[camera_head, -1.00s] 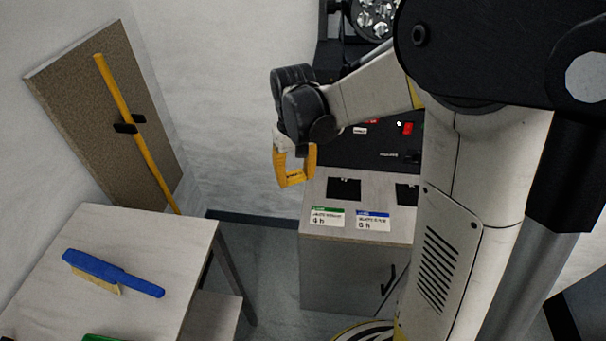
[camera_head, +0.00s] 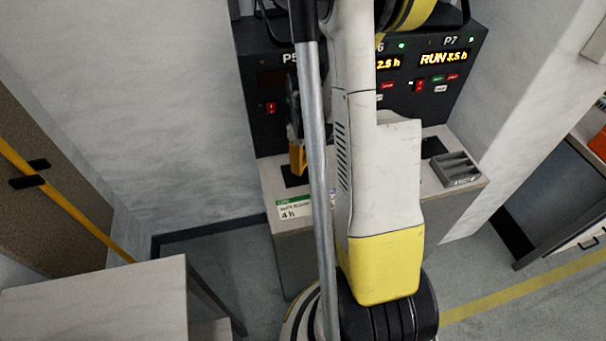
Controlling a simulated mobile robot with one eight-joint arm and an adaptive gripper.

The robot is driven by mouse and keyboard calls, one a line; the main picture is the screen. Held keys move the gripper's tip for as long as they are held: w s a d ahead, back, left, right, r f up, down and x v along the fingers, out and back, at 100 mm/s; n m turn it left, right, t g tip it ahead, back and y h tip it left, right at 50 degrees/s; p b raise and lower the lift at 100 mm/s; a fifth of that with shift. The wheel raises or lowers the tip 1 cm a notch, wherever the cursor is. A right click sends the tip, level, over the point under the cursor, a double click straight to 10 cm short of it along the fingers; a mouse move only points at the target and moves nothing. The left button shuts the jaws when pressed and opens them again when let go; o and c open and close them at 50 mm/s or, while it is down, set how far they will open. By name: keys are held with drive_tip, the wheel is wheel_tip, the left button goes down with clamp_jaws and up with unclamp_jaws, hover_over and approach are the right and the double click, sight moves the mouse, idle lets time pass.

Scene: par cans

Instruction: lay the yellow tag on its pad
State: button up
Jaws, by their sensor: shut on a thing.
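Another black pad (camera_head: 433,148) lies at the right, partly behind my arm. Which pad belongs to the yellow tag I cannot tell.
A green-edged card reading 4 h (camera_head: 299,209) lies at the bench's (camera_head: 275,219) front left. The dark panel (camera_head: 459,105) with lit displays stands behind. A grey slotted tray (camera_head: 455,169) sits at the right. A pale table (camera_head: 95,300) is at lower left.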

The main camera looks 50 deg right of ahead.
sight(303, 175)
drive_tip(key=shift+f+b, duration=0.75)
drive_tip(key=shift+f, duration=1.35)
drive_tip(key=shift+f, duration=0.1)
drive_tip(key=o, duration=1)
wheel_tip(303, 175, up, 12)
drive_tip(key=p, duration=0.5)
drive_tip(key=shift+a+r, duration=0.1)
drive_tip(key=shift+r, duration=0.1)
drive_tip(key=s+a+r+m+t, duration=0.1)
drive_tip(key=a+r+t, duration=0.1)
drive_tip(key=a+r, duration=0.3)
drive_tip(key=s+a+r+m+t, duration=0.1)
drive_tip(key=a+r, duration=0.5)
drive_tip(key=a, duration=0.6)
drive_tip(key=s+a+r+t, duration=0.2)
drive_tip(key=a+r+t, duration=0.2)
drive_tip(key=a, duration=0.4)
drive_tip(key=shift+s+a+r+m, duration=0.35)
drive_tip(key=shift+s+r+m, duration=0.05)
drive_tip(key=shift+r, duration=0.3)
